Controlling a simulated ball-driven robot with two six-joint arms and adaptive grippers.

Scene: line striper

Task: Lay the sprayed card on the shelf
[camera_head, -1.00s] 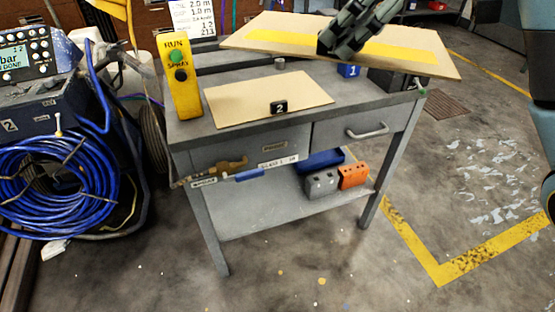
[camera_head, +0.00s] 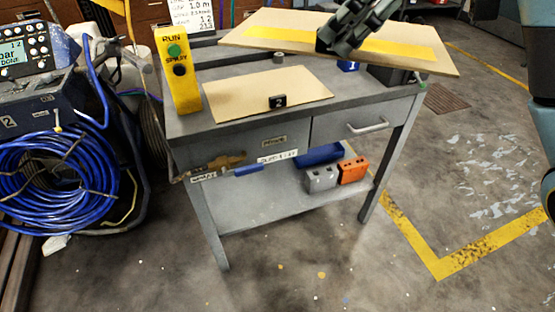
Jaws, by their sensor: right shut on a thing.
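My right gripper (camera_head: 347,38) is at the top of the view, shut on the sprayed card (camera_head: 285,39). The card is tan with a yellow stripe along it. It is held tilted above the back right of the grey bench, its right end lower than its left. The gripper covers part of the stripe. The lower shelf (camera_head: 265,202) under the bench has a clear front part. My left gripper is out of view.
Another tan card (camera_head: 240,95) lies on the bench with black block 2 (camera_head: 277,101) on it. A yellow button box (camera_head: 178,70) stands left; blue block 1 (camera_head: 348,66) is under the held card. Grey (camera_head: 320,180) and orange (camera_head: 352,170) blocks sit at the shelf's right.

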